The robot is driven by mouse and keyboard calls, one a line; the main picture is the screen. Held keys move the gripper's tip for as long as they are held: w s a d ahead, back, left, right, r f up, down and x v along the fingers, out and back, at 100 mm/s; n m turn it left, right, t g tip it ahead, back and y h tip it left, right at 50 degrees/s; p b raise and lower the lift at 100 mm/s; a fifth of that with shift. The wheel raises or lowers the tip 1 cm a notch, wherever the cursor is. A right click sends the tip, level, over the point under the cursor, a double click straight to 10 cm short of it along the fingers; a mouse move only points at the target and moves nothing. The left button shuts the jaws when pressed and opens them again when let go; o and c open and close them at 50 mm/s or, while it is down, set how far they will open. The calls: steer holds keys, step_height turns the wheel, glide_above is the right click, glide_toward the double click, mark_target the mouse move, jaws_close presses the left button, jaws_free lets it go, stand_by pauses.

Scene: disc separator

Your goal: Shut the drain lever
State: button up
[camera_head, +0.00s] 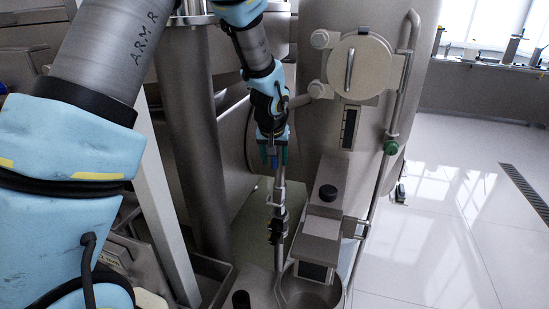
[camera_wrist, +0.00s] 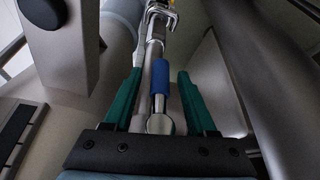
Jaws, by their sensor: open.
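The drain lever has a blue sleeve (camera_wrist: 160,76) on a thin metal rod; in the wrist view it runs up the picture between my fingers. My gripper (camera_wrist: 160,72) is open, with one green finger on each side of the sleeve and a visible gap on both sides. In the head view my gripper (camera_head: 272,152) points down, and a bit of the blue sleeve shows between the green fingers. Below it, a vertical metal pipe with dark fittings (camera_head: 277,225) runs down. How deep the sleeve sits between the fingers is hard to tell.
A large steel vessel with a round hatch (camera_head: 358,68) stands right of my gripper. A thick grey column (camera_head: 195,140) stands to the left. Open tiled floor (camera_head: 440,215) lies to the right.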

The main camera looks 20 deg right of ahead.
jaws_close()
stand_by(1.3)
